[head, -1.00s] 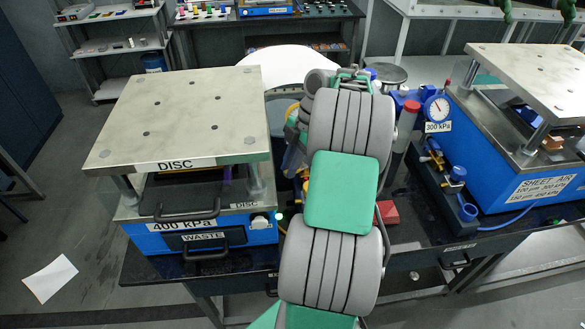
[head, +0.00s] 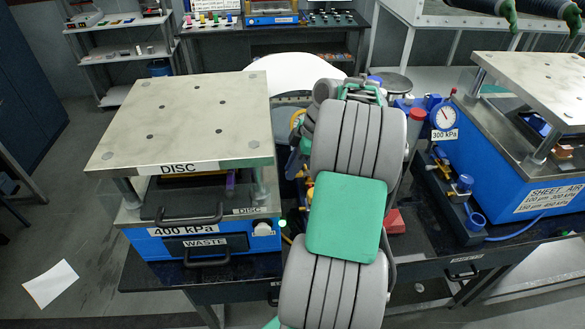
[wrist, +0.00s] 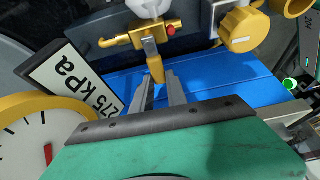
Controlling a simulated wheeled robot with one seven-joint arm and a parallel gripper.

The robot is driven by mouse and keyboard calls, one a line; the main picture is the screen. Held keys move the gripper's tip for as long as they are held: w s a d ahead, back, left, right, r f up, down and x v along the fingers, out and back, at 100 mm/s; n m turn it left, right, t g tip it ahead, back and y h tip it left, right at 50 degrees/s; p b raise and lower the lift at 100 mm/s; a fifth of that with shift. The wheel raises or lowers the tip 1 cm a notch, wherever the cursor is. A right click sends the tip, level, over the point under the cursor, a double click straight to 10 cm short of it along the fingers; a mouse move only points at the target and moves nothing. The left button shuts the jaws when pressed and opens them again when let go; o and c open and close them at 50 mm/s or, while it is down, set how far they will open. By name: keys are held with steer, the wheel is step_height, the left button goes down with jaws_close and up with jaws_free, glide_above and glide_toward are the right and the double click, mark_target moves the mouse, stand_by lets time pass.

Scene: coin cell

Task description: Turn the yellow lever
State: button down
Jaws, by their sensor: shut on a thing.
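The yellow lever (wrist: 156,68) hangs from a brass valve body (wrist: 122,39) with a red spot at the upper middle of the wrist view. My gripper (wrist: 164,86) comes at it from below, its two grey fingers on either side of the lever's lower end. The jaws are shut on the lever. The lever points down and slightly right in this view. In the head view my own arm hides the lever and my gripper.
In the wrist view, a yellow-rimmed gauge (wrist: 28,125) and a 275 kPa label (wrist: 72,78) are close on the left. A yellow knob (wrist: 241,30) is at the right. In the head view, the disc press (head: 190,115) stands left of my arm, the sheet press (head: 520,165) right.

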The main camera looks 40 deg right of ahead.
steer(key=c, duration=1.3)
jaws_free()
steer(key=p+v, duration=0.1)
steer(key=v, duration=0.6)
steer(key=shift+s+d+r+p, duration=0.1)
steer(key=shift+d+r+p, duration=0.1)
steer(key=shift+r+p, duration=0.15)
steer(key=shift+s, duration=0.1)
